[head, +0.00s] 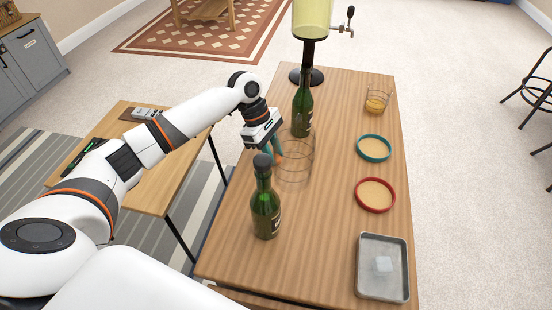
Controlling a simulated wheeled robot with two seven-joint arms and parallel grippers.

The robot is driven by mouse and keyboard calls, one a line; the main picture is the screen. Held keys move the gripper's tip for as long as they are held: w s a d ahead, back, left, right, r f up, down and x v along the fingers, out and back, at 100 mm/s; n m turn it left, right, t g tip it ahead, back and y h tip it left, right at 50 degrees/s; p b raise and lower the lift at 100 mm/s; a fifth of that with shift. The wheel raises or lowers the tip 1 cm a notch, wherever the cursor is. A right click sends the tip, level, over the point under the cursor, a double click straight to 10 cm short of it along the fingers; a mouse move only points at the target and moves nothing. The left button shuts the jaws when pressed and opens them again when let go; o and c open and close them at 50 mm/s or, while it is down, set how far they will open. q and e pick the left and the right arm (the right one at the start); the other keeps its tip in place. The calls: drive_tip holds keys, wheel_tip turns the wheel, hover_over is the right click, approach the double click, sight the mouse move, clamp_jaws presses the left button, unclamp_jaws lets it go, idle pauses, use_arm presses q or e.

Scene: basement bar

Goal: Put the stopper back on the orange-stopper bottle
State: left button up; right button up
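A green bottle (265,207) stands upright near the front left of the table, with a dark grey stopper (262,161) on its neck. A second green bottle (302,113) stands upright farther back; its top is hard to make out against the dark dispenser stem behind it. My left gripper (273,154) points down between the two bottles, beside a wire basket. A small orange piece (278,158), perhaps the orange stopper, shows at its teal fingertips. I cannot tell whether the fingers grip it. My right gripper is out of view.
The wire basket (295,178) stands right of my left gripper. A drink dispenser (312,18) stands at the back.

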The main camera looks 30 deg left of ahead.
use_arm(q)
drive_tip(key=shift+c, duration=1.2)
drive_tip(key=shift+c, duration=0.2)
wheel_tip(320, 180, up, 18)
drive_tip(key=p, duration=0.1)
